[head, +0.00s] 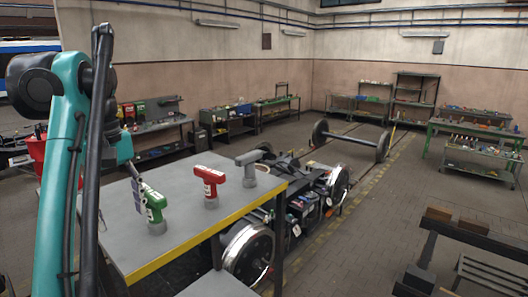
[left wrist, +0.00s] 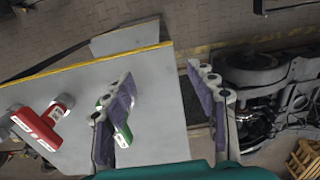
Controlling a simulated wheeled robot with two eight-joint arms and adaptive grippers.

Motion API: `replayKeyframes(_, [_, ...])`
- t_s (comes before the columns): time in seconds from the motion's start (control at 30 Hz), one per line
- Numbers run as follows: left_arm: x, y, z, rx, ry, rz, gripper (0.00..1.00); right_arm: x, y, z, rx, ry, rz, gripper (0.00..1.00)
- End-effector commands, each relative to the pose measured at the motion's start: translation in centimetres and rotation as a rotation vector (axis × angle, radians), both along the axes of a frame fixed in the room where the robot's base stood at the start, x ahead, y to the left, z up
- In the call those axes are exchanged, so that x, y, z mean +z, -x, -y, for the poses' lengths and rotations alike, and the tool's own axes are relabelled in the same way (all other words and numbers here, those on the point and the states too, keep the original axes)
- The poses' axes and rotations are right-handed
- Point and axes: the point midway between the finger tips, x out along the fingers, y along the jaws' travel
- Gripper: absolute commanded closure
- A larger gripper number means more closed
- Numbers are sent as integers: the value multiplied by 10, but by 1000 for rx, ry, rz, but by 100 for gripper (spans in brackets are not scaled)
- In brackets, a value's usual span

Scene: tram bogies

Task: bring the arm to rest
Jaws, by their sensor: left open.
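My left arm (head: 62,180) rises along the left side of the head view. Its gripper (head: 137,187) is beside the green tool (head: 154,203), which stands on the grey table (head: 190,235). In the left wrist view the two purple-grey fingers of the gripper (left wrist: 160,75) are spread wide with nothing between them. There the green tool (left wrist: 124,132) is partly hidden behind the left finger. A red tool (head: 209,183) stands to its right; it also shows in the left wrist view (left wrist: 38,125). A grey tool (head: 248,163) stands beyond that. My right gripper is out of view.
The table has a yellow front edge (head: 190,243). A bogie with wheels (head: 249,252) stands beside it. A wheelset (head: 350,138) lies on the floor behind. Shelves line the walls, and a dark rack (head: 470,240) is at right. Open floor (head: 390,200) lies between.

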Motion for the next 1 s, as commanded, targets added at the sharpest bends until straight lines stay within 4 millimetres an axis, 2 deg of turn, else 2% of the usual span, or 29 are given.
replayKeyframes(0.37, [-14,-7,11,-92,-17,63,43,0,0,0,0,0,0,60])
replayKeyframes(0.57, [-34,-9,21,-181,-35,125,43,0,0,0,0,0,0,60])
replayKeyframes(0.67, [-51,-8,29,-241,-49,166,43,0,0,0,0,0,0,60])
replayKeyframes(0.77, [-77,-3,40,-316,-68,217,43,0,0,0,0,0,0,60])
replayKeyframes(0.83, [-104,5,49,-383,-87,263,43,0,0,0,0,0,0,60])
replayKeyframes(1.0, [-192,35,74,-565,-147,388,43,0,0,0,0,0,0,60])
